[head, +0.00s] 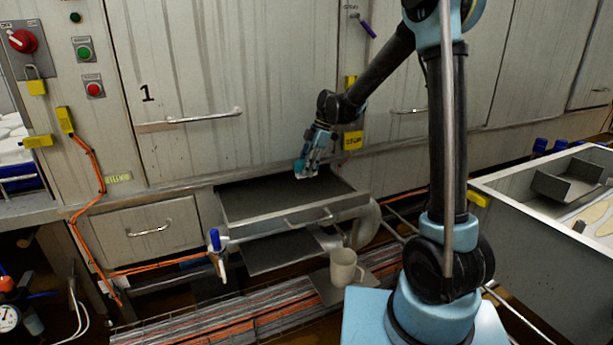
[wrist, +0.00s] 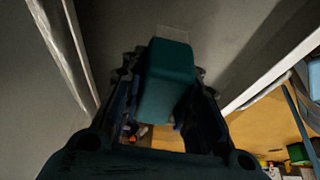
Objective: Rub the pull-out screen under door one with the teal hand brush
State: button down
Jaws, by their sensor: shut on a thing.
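Door one (head: 190,75) is a tall pale panel marked "1", and it is closed. Below it the pull-out screen (head: 270,198) is out, a dark flat surface in a metal frame with a front handle. My gripper (head: 307,168) is over the screen's back right part, pointing down. It is shut on the teal hand brush (wrist: 168,82), which sits between both fingers in the wrist view. Pale bristles show at the brush's far end. In the head view only a small bit of the brush (head: 299,168) shows. I cannot tell whether the bristles touch the screen.
A mug (head: 343,268) stands on a small plate below the screen's front right. A blue-handled valve (head: 215,240) sticks up at the front left. A dark lower tray (head: 280,252) lies under the screen. A metal bin (head: 545,215) stands at right.

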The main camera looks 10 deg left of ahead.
jog(key=shift+r, duration=1.2)
jog(key=shift+s, duration=0.15)
